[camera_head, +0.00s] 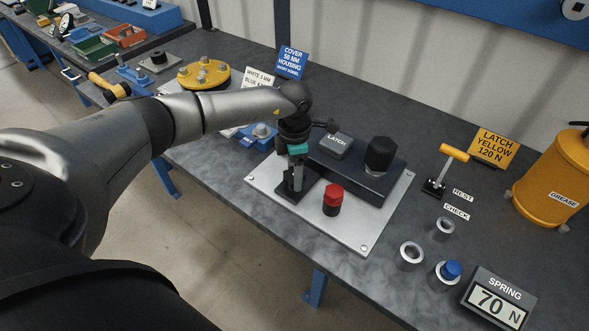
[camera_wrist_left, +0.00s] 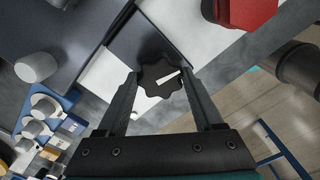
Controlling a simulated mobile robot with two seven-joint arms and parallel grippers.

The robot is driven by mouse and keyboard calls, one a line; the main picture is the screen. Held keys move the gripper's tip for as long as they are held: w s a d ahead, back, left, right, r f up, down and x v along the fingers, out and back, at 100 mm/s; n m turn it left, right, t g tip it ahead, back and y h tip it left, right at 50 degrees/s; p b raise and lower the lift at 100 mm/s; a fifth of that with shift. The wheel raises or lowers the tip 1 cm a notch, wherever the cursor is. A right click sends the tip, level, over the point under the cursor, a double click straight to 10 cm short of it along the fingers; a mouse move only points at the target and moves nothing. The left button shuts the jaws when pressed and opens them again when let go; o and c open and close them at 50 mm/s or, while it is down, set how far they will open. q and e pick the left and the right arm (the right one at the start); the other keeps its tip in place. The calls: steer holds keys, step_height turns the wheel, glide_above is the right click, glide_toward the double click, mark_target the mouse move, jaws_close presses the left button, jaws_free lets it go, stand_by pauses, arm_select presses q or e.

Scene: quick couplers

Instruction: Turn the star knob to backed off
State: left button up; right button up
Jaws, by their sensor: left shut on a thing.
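The star knob (camera_wrist_left: 157,82) is black with a lobed rim and a white pointer mark on top. It shows in the left wrist view, between the two fingers of my left gripper (camera_wrist_left: 160,75). The gripper points down and is shut on the knob's sides. The white mark lies slanted across the face, rising slightly to the right. In the head view my left gripper (camera_head: 297,184) is over the front left part of the metal plate (camera_head: 369,226), and hides the knob. My right gripper is not in view.
A red hexagonal cap (camera_head: 333,198) stands close to the right of my left gripper. Behind are a dark block (camera_head: 355,176) labelled LATCH and a black cylinder (camera_head: 380,155). A yellow-handled lever (camera_head: 452,153), steel rings (camera_head: 411,254) and a SPRING display (camera_head: 497,301) reading 70 N are further right.

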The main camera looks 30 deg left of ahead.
arm_select(q)
steer(key=n+p, duration=0.1)
steer(key=n, duration=0.4)
steer(key=shift+a+r+n, duration=0.1)
steer(key=shift+n, duration=0.2)
steer(key=n+p, duration=0.2)
steer(key=n, duration=0.2)
steer(key=shift+n, duration=0.3)
steer(key=n+p, duration=0.2)
steer(key=n, duration=0.3)
steer(key=shift+p, duration=0.4)
steer(key=shift+n+p, duration=1.3)
steer(key=shift+n, duration=1.5)
steer(key=o, duration=1.4)
steer(key=shift+c, duration=0.2)
step_height(320, 180, up, 15)
steer(key=shift+p, duration=0.4)
